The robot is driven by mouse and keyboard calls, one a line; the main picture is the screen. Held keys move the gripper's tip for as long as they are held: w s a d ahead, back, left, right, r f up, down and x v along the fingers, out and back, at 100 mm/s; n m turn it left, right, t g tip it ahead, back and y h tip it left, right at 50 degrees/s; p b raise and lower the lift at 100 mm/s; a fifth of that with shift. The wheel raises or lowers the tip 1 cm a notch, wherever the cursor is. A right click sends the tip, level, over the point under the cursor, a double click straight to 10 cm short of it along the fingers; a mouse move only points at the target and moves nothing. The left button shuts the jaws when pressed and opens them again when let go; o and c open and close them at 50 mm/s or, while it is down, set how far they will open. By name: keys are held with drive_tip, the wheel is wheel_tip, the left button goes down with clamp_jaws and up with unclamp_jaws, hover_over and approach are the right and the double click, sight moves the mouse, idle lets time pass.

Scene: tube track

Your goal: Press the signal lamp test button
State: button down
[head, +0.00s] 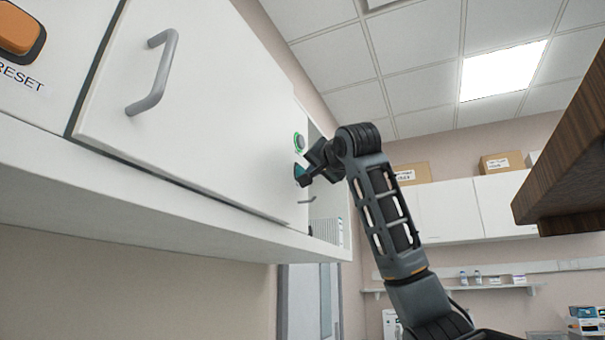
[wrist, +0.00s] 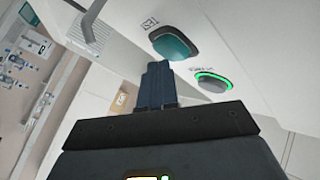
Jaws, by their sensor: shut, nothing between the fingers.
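The test button, a teal rounded button (wrist: 174,46) labelled TEST, sits on a white panel at the top middle of the wrist view. In the head view it shows small and partly hidden (head: 298,171) beside my gripper. My gripper (wrist: 157,68) is shut and empty, with its fingertips just below the teal button in the wrist picture. I cannot tell whether they touch it. My gripper also shows in the head view (head: 304,178), close to the panel.
A grey button with a lit green ring (wrist: 212,82) sits beside the test button. An orange RESET button (head: 18,30) is at the near left. A cabinet door handle (head: 155,75) sticks out between them. A wooden edge (head: 560,140) juts in at the right.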

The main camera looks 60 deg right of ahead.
drive_tip(key=shift+w, duration=0.5)
idle(0.6)
idle(0.3)
drive_tip(key=shift+s, duration=0.9)
drive_tip(key=shift+s, duration=0.1)
drive_tip(key=shift+s+d+b, duration=0.2)
drive_tip(key=shift+s+b, duration=0.5)
drive_tip(key=shift+s, duration=1.75)
